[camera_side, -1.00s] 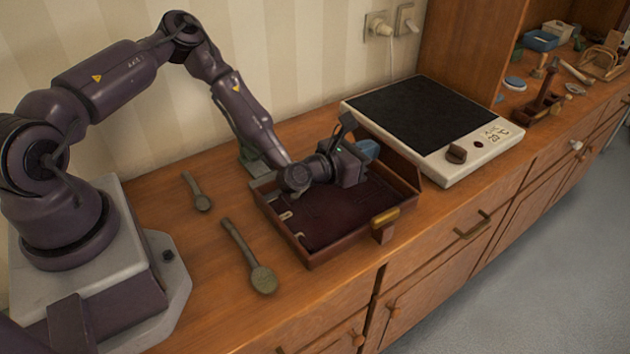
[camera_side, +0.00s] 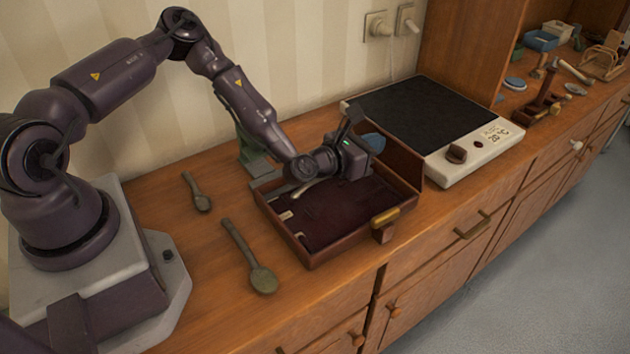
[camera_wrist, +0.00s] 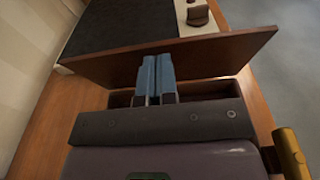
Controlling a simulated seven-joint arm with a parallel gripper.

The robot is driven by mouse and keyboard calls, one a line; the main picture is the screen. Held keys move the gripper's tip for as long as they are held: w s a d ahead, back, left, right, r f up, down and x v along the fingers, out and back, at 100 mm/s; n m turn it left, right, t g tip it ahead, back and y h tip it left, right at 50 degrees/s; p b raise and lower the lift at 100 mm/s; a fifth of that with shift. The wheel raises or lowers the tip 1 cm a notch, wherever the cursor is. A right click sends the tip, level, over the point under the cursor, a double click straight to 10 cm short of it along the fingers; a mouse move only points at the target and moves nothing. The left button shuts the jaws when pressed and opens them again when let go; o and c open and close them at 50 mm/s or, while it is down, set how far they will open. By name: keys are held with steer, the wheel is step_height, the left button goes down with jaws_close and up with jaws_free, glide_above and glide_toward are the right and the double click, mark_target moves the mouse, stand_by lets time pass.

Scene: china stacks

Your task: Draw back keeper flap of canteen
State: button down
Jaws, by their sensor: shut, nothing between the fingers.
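The canteen is an open brown case with a dark red lining (camera_side: 325,217) on the counter in the side view. Its lid (camera_side: 398,163) stands raised along the right rear edge and also shows in the wrist view (camera_wrist: 190,57). My gripper (camera_side: 372,143) is over the rear of the case, close to the lid's inner face. Its blue fingers are together and empty, and show in the wrist view (camera_wrist: 155,75) in front of the lid. I cannot make out a separate keeper flap; my wrist and gripper hide the rear of the case. A pale curved piece (camera_side: 301,191) shows beside my wrist.
A brass-coloured catch (camera_side: 385,217) is at the case's front right. A hot plate (camera_side: 425,115) stands behind the lid. Two spoons, one small (camera_side: 198,192) and one large (camera_side: 250,259), lie on bare counter to the left. A green object (camera_side: 247,150) stands behind the case.

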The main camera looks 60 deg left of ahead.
steer(key=shift+w+r, duration=0.1)
steer(key=shift+w, duration=0.05)
stand_by(0.3)
steer(key=s+r, duration=0.3)
steer(key=s, duration=0.3)
steer(key=shift+s, duration=0.25)
stand_by(0.3)
